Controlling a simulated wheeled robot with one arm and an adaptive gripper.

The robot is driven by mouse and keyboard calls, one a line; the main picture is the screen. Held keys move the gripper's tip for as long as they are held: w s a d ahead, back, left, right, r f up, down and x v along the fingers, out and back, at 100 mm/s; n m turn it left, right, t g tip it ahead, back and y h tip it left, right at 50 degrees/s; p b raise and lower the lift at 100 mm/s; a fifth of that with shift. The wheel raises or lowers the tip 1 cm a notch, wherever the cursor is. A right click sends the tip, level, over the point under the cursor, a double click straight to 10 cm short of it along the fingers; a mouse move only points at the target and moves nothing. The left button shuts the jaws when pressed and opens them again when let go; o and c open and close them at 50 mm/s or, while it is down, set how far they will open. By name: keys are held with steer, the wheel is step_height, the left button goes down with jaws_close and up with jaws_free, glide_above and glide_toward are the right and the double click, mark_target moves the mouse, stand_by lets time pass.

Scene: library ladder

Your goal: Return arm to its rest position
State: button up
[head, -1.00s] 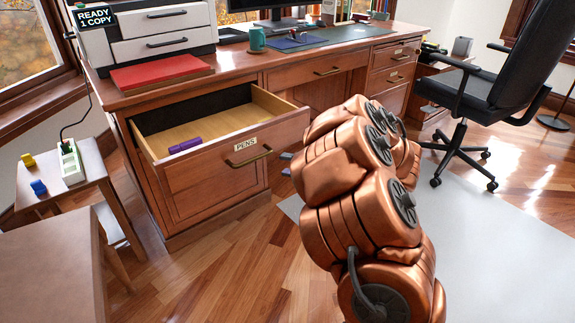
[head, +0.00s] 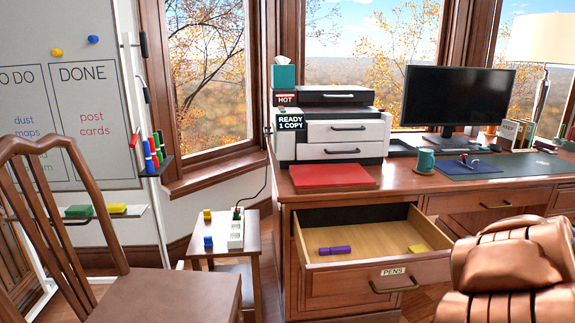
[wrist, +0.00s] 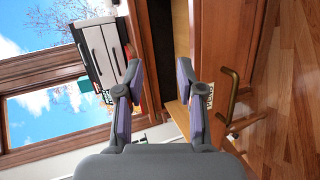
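My copper arm (head: 520,265) is folded at the lower right of the head view. My gripper is outside that view. In the wrist view my gripper (wrist: 160,80) is open, with a gap between its two purple-padded fingers and nothing held. That view is turned sideways, with the open drawer (wrist: 215,50) and its handle beyond the right finger.
A wooden chair (head: 180,290) stands at the front left, before a whiteboard (head: 60,100). A small side table (head: 252,245) carries a power strip and small blocks. The desk (head: 405,180) holds a printer (head: 332,135), red folder (head: 330,176), mug (head: 425,161) and monitor (head: 455,97).

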steer(key=s+r+m+g+h+p, duration=0.3)
steer(key=s+r+m+p, duration=0.2)
steer(key=r+p, duration=0.15)
steer(key=s+r+m+g+h+p, duration=0.25)
steer(key=s+r+m+p, duration=0.2)
steer(key=r, duration=0.35)
steer(key=s+a+r+m+g+y+p, duration=0.3)
steer(key=s+a+g+p, duration=0.2)
steer(key=s+a, duration=0.8)
steer(key=s+a+r+m+g+y+p, duration=0.3)
steer(key=s+a+p, duration=0.7)
steer(key=s+a, duration=0.4)
steer(key=shift+s+m+g+y, duration=0.5)
steer(key=shift+s+g, duration=0.5)
steer(key=shift+g, duration=0.25)
